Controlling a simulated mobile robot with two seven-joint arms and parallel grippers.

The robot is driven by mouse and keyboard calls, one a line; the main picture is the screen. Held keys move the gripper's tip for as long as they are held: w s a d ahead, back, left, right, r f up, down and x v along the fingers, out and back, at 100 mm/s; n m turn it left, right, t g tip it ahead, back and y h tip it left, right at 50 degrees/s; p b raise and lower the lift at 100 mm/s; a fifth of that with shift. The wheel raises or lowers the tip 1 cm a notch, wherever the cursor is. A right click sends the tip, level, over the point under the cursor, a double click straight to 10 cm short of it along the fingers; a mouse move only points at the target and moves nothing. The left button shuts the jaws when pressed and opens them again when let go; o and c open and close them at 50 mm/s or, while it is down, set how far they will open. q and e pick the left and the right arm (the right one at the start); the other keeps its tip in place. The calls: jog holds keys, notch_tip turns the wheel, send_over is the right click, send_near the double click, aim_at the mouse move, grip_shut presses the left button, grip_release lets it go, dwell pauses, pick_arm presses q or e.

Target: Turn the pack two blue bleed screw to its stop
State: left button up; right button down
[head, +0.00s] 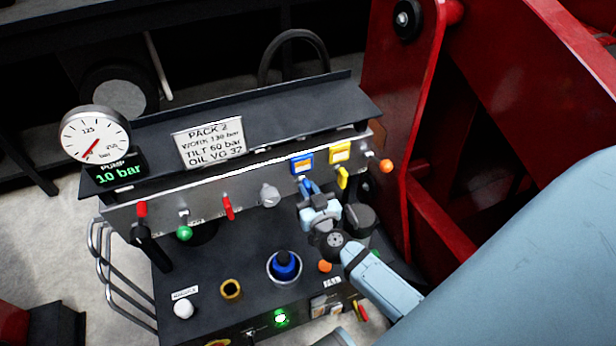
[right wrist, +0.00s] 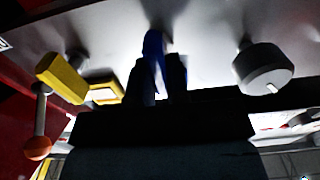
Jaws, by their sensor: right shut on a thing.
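The panel carries a sign (head: 208,143) reading PACK 2, with WORK, TILT 60 bar and OIL lines. The blue bleed screw (head: 306,185) sits on the silver valve strip, just below a blue-framed label (head: 302,164). My right gripper (head: 312,198) is shut on it from the front and hides most of it. In the right wrist view the blue screw (right wrist: 153,47) stands upright between my two dark fingertips (right wrist: 158,78). Its exact turn angle is hard to tell. My left gripper is not in view.
A yellow handle (head: 342,177) and orange ball (head: 386,166) are close to the right of my gripper; a grey knob (head: 269,195) is to its left. Red levers (head: 229,208) are farther left. The pump display (head: 119,173) reads 10 bar. Red steelwork (head: 400,90) stands at the right.

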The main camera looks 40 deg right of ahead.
pick_arm(q)
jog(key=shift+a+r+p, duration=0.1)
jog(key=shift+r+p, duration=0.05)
jog(key=shift+p, duration=0.15)
pick_arm(e)
jog(key=shift+r+m, duration=0.1)
jog(key=shift+m, duration=0.2)
jog(key=shift+d+m+p, duration=0.1)
jog(key=shift+m+p, duration=0.55)
jog(key=shift+m, duration=0.25)
jog(key=m+p, duration=0.1)
jog(key=m, duration=0.1)
jog(key=shift+m, duration=0.3)
jog(key=m, duration=0.2)
jog(key=shift+d+m+p, duration=0.1)
jog(key=shift+m+p, duration=0.3)
jog(key=m, duration=0.4)
jog(key=shift+d+f+m, duration=0.1)
jog(key=shift+f+m, duration=0.1)
jog(key=shift+m, duration=0.1)
jog(key=m, duration=0.4)
jog(key=shift+f, duration=0.1)
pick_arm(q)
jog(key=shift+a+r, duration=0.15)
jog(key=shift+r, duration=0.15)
pick_arm(e)
jog(key=shift+m, duration=0.7)
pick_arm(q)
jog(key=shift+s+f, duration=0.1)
